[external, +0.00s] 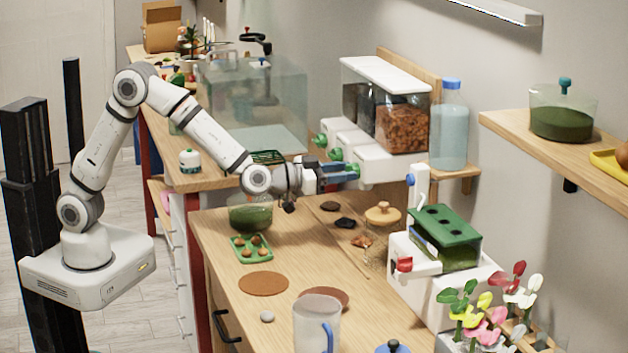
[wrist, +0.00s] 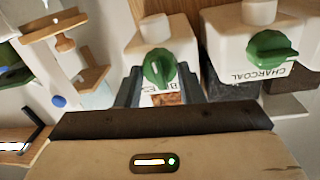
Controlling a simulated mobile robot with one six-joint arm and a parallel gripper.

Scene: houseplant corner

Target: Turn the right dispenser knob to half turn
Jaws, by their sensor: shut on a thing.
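The right dispenser has a clear bin of brown chips (external: 404,124) above a white spout housing (external: 392,166) on the wall. Its green knob (wrist: 158,68) shows in the wrist view with its ridge roughly upright, slightly tilted. My gripper (wrist: 159,88) is shut on this knob, one finger on each side. In the external view my gripper (external: 346,172) reaches the housing from the left and covers most of the knob. The label below the knob is partly hidden by the fingers.
The charcoal dispenser's green knob (wrist: 270,48) is close beside, its ridge nearly level. A blue-capped bottle (external: 449,125) stands on a bracket to the right. Below are a corked jar (external: 382,232), a green-lidded planter (external: 447,240) and a glass bowl (external: 250,214). A glass tank (external: 250,100) stands behind.

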